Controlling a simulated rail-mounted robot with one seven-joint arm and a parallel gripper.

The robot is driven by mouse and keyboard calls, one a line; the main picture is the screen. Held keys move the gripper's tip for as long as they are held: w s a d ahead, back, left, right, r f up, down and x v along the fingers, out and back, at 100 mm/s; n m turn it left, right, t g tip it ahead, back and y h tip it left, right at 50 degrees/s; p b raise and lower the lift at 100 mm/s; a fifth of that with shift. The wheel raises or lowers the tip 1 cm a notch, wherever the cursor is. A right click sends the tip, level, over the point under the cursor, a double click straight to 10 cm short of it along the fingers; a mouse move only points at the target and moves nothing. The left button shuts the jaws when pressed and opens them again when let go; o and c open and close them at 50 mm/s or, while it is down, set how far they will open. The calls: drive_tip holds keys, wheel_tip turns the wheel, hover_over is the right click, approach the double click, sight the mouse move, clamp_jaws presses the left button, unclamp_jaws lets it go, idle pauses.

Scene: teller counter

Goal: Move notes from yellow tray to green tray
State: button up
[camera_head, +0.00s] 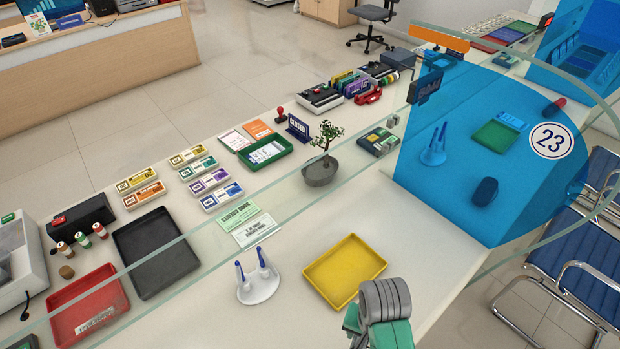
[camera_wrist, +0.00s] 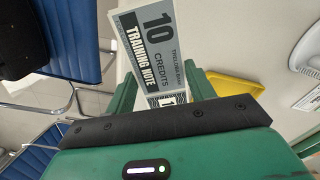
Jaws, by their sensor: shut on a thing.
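The yellow tray (camera_head: 345,270) stands on the counter and looks empty; part of it shows in the wrist view (camera_wrist: 235,84). A green tray (camera_head: 277,163) lies farther back, left of the plant, with white printed paper in it. My gripper (camera_head: 380,325) is at the lower right of the yellow tray, its fingertips not visible in the head view. In the wrist view, my gripper (camera_wrist: 160,78) is shut on a grey-and-white training note (camera_wrist: 150,45) marked 10 credits. A second printed edge (camera_wrist: 167,99) shows between the fingers; I cannot tell whether it is another note.
A clear glass screen with a blue panel (camera_head: 450,190) crosses the counter. A potted plant (camera_head: 320,172) and a white pen stand (camera_head: 258,285) are nearby. Red (camera_head: 115,300) and black (camera_head: 155,250) trays lie left. Blue chairs (camera_head: 570,250) stand right, beyond the counter edge.

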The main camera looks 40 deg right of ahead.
drive_tip(key=w+a+r+n, duration=0.2)
drive_tip(key=w+a+n, duration=0.3)
drive_tip(key=w+a, duration=0.15)
drive_tip(key=w+a+r+n, duration=0.3)
drive_tip(key=w+a+n, duration=0.1)
drive_tip(key=w+a, duration=0.25)
drive_tip(key=a+n, duration=1)
drive_tip(key=a, duration=0.5)
wheel_tip(320, 180, up, 22)
drive_tip(key=w+m+p, duration=0.1)
drive_tip(key=m+p, duration=0.5)
drive_tip(key=p, duration=2)
